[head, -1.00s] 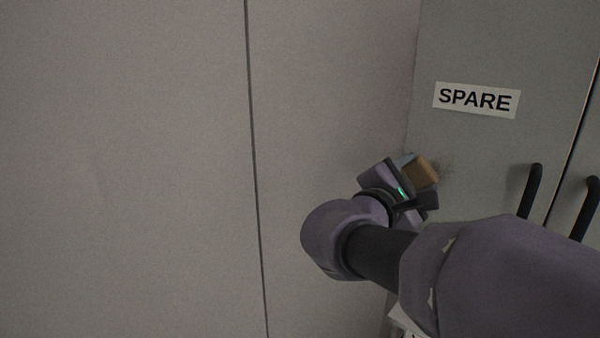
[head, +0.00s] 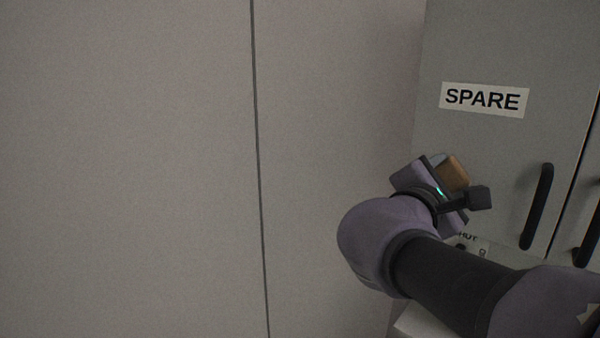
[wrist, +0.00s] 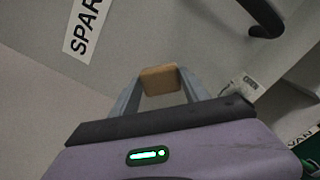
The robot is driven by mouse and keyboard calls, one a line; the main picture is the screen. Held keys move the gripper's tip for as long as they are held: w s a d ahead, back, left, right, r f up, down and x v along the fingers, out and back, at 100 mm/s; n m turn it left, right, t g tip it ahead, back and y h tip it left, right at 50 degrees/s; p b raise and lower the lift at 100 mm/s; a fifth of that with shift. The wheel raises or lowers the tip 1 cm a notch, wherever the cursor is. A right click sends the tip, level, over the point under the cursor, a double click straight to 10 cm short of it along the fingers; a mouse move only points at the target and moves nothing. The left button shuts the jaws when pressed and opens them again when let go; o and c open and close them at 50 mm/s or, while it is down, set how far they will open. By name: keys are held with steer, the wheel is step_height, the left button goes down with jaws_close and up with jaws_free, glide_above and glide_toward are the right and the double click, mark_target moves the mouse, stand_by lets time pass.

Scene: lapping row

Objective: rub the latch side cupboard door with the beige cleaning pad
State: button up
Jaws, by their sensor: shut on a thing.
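The beige cleaning pad (head: 456,172) is a small tan block, seen just beyond my gripper (head: 446,172) in the head view. In the wrist view the pad (wrist: 159,80) sits between the two grey fingers of my gripper (wrist: 160,86), which is shut on it. The grey cupboard door (head: 480,50) carries a SPARE label (head: 485,99) and a black handle (head: 537,206). The pad is in front of this door, below the label and left of the handle. I cannot tell whether it touches the door. My gripper hides the door surface behind it.
A second black handle (head: 588,232) stands past the door gap at the right. A plain pale wall (head: 130,170) with a dark vertical seam fills the left. Below my gripper is a partly hidden labelled surface (head: 470,243). The wrist view shows a label ending in VAN (wrist: 303,137).

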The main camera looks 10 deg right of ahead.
steer(key=shift+s+d+f+b, duration=0.1)
steer(key=shift+s+d+b, duration=0.2)
steer(key=shift+s+d, duration=0.45)
steer(key=w+a, duration=0.5)
steer(key=w, duration=0.1)
steer(key=shift+b, duration=0.35)
steer(key=v, duration=0.6)
steer(key=shift+b, duration=0.35)
steer(key=v, duration=0.3)
